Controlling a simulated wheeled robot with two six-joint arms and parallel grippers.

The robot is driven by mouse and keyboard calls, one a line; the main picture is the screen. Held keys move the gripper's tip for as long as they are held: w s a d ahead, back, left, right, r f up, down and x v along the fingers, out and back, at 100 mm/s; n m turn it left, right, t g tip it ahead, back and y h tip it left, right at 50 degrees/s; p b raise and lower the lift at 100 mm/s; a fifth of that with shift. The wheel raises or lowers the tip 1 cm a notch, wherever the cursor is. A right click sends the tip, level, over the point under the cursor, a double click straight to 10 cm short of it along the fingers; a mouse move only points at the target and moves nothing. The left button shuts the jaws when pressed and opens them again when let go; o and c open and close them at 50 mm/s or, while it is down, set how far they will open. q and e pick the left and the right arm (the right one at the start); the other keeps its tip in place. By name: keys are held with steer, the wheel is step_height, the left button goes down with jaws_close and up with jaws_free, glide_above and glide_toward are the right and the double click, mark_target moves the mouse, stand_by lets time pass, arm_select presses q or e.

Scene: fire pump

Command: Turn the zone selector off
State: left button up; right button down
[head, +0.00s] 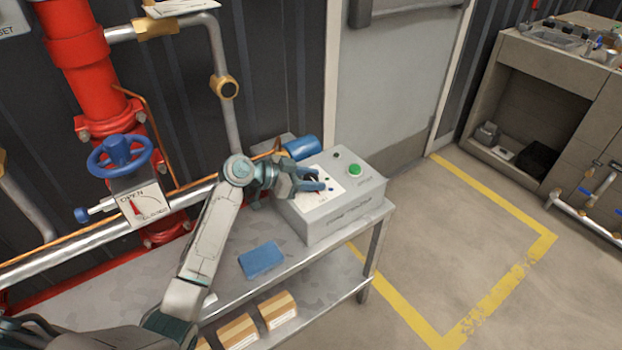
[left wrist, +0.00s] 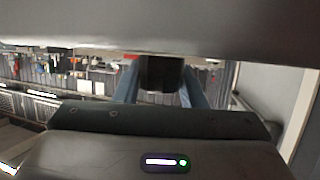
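The grey control box (head: 345,208) sits at the right end of the metal table, with a green button (head: 354,170) and a light label plate on top. My left gripper (head: 313,182) is at the left part of the box top, over the label plate. In the left wrist view, its blue fingers (left wrist: 160,88) stand on either side of a dark knob-like block (left wrist: 161,74), probably the zone selector. Whether they press on it is unclear. The selector's pointer and markings are hidden in the head view. My right gripper is not in view.
A blue cylinder (head: 302,147) lies behind the box. A blue flat block (head: 262,260) lies on the table (head: 225,285). A red pipe (head: 85,70) with a blue handwheel (head: 119,155) stands left. Floor right of the table is clear, with yellow lines (head: 490,192).

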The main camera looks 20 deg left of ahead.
mark_target(311, 177)
arm_select(q)
steer(key=o, duration=0.4)
steer(key=shift+o, duration=0.2)
steer(key=shift+r, duration=0.4)
step_height(311, 177, up, 3)
steer(key=shift+w+f, duration=0.1)
steer(key=shift+f, duration=0.05)
steer(key=s+d, duration=0.2)
steer(key=s, duration=0.5)
steer(key=s+d+r, duration=0.1)
steer(key=s+d, duration=0.1)
steer(key=s, duration=0.6)
steer(key=shift+s+d+r, duration=0.25)
